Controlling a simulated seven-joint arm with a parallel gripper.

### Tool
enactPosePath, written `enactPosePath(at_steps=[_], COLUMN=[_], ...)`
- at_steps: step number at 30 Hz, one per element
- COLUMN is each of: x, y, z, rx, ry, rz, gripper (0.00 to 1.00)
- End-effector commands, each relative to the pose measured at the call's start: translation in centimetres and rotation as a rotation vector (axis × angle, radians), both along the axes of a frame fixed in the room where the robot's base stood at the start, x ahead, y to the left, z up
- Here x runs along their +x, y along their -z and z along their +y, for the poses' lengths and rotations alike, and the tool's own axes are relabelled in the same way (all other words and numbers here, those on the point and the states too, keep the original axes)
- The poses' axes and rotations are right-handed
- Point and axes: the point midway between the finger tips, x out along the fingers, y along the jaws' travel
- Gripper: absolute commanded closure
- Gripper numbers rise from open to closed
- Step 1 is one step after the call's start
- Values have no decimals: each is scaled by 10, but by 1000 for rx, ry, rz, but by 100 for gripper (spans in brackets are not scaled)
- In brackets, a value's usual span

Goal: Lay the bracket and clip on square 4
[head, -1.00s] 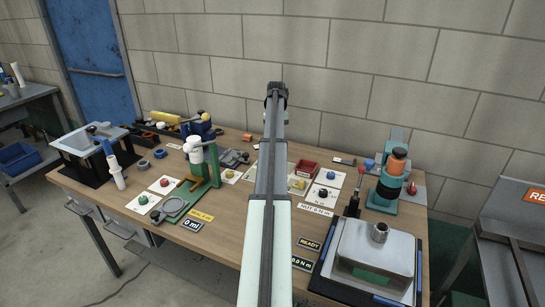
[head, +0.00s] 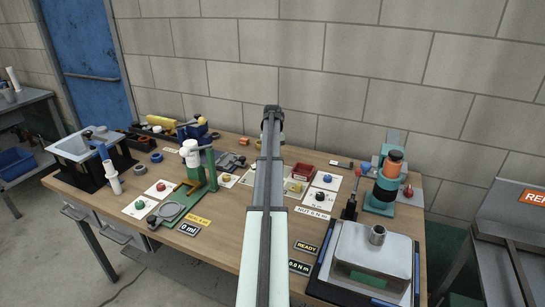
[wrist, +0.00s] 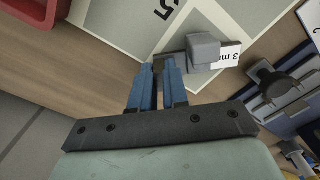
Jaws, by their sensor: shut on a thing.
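In the wrist view my gripper (wrist: 157,64) has its blue fingers close together, shut on the flat edge of a grey metal piece that looks like the bracket (wrist: 203,50). A raised grey block on it faces the camera. A white label reading "3 m…" (wrist: 229,55) shows beside it. A pale square card marked 5 (wrist: 165,12) lies just beyond the fingertips. I cannot make out the clip separately, nor square 4. In the head view my own arm hides the gripper and the bracket.
A green stand (head: 210,170) is to the left, a teal and orange device (head: 386,178) to the right. A large grey box (head: 372,252) fills the front right. Bare wood shows between the cards.

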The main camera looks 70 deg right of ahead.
Motion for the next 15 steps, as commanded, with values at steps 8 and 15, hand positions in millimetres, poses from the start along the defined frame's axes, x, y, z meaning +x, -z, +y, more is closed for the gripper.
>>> enactPosePath(at_steps=[8,15], x=[0,0], y=[2,2], z=[0,0], rx=[0,0], ry=[0,0], rz=[0,0], gripper=[69,60])
